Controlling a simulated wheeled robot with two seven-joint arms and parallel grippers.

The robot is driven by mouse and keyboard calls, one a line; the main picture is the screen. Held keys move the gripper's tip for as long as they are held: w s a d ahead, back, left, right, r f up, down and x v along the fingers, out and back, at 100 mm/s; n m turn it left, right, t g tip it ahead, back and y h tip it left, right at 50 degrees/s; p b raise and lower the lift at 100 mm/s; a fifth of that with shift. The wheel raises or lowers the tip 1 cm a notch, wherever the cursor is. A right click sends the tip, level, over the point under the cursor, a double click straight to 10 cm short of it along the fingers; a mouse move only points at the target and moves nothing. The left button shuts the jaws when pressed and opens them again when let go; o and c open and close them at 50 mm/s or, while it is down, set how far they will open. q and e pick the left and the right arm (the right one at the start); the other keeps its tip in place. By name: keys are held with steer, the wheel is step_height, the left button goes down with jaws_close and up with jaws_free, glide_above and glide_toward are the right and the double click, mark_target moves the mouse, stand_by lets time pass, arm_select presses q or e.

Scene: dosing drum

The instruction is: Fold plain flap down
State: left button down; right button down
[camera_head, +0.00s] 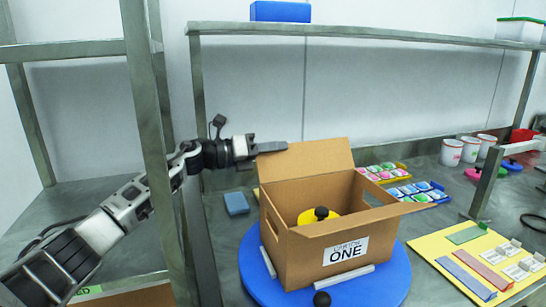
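An open brown carton (325,245) with a label reading ONE stands on a round blue turntable (395,285). A plain brown flap (315,158) stands raised along its back edge. Another flap (385,213) juts outward on the right side. Inside is a yellow object with a black knob (321,212); its lower part is hidden. My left gripper (270,147) is at the upper left corner of the raised back flap, its dark fingers close together or overlapping in this view. Whether it touches or holds the flap is unclear. My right gripper is not in view.
White bars (345,277) and a black knob (322,299) lie by the carton's base. A metal shelf frame (150,130) stands at left. A blue block (236,203), coloured trays (417,192), white cups (452,152) and a yellow board (440,245) are on the bench.

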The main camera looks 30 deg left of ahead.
arm_select(q)
steer(key=shift+s+d+r+m+b, duration=0.3)
steer(key=shift+m+b, duration=0.1)
steer(key=shift+m, duration=0.3)
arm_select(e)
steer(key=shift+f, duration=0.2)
arm_select(q)
steer(key=c, duration=1.6)
jaws_free()
steer(key=shift+c, duration=0.2)
